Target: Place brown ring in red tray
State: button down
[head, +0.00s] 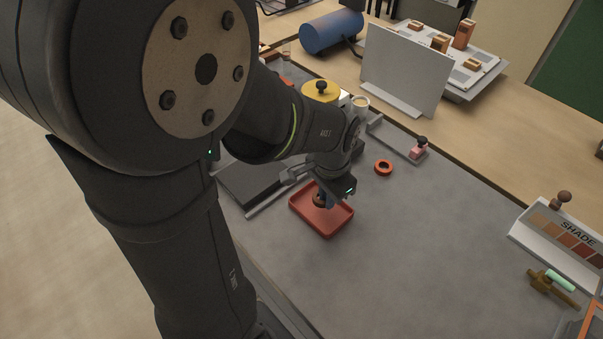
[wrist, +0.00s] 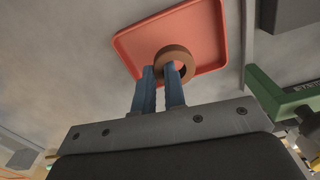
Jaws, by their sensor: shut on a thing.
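The red tray (head: 328,226) lies on the grey table mat below my gripper (head: 324,198) in the head view. In the wrist view the tray (wrist: 207,35) is just beyond the fingertips. The brown ring (head: 318,200) shows over the tray's inside, partly hidden by my gripper. In the wrist view my two blue fingers (wrist: 162,76) are shut on the brown ring (wrist: 175,51). One finger appears to be in its hole and the other outside its wall. I cannot tell whether the ring touches the tray floor.
An orange ring (head: 383,167) lies on the mat right of the tray. A pink block with a dark knob (head: 419,152) stands farther back. A dark slab (head: 262,183) lies left of the tray. A white panel (head: 404,72) stands behind.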

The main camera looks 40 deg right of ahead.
aim_at(325, 214)
jog(key=shift+w+f, duration=0.1)
jog(key=shift+f, duration=2)
jog(key=shift+f, duration=0.1)
jog(key=c, duration=1.5)
grip_release()
notch_tip(325, 214, up, 12)
jog(key=shift+r, duration=0.15)
